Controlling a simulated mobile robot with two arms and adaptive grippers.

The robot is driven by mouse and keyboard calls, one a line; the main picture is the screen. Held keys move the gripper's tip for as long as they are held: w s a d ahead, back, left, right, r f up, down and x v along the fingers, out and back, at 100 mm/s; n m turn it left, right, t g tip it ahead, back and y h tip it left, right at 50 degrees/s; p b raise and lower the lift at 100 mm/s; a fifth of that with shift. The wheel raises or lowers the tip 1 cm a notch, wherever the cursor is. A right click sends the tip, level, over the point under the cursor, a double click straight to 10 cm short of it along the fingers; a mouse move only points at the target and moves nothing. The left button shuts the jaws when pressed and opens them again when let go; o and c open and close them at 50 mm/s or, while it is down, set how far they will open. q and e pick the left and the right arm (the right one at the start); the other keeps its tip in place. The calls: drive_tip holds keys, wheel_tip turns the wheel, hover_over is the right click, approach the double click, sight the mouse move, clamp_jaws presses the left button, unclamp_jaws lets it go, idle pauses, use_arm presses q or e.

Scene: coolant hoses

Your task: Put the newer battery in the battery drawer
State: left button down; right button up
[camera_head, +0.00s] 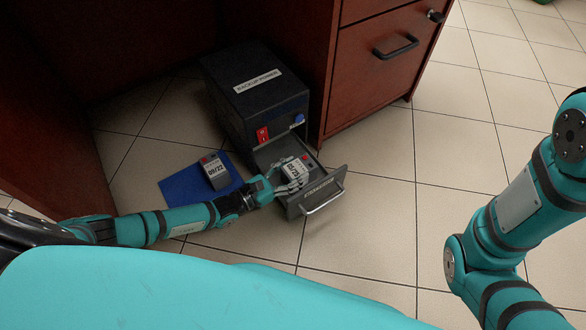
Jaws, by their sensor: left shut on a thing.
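A battery labelled 05/23 (294,169) is at the open battery drawer (322,187) of a black box. My left gripper (287,184) is shut on this battery, over the drawer; I cannot tell whether the battery touches the drawer floor. A second battery labelled 09/22 (214,172) stands on a blue mat (183,188) to the left of the drawer. My right arm shows at the right edge, but its gripper is out of view.
The black backup power box (252,100) stands on the tiled floor under a brown desk, with a red switch (263,134) and a blue knob (299,119) on its front. The desk's drawer cabinet (375,75) is close on its right. The floor at right is clear.

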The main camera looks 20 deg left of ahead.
use_arm(q)
drive_tip(key=shift+w+r, duration=0.1)
drive_tip(key=shift+r, duration=0.1)
drive_tip(key=shift+c, duration=2.2)
unclamp_jaws()
drive_tip(key=shift+f, duration=0.15)
drive_tip(key=shift+s+a, duration=0.15)
drive_tip(key=shift+s, duration=0.1)
drive_tip(key=p+v, duration=0.3)
drive_tip(key=v, duration=0.8)
drive_tip(key=shift+s+a+p, duration=0.2)
drive_tip(key=shift+s+p, duration=0.05)
drive_tip(key=shift+p, duration=0.15)
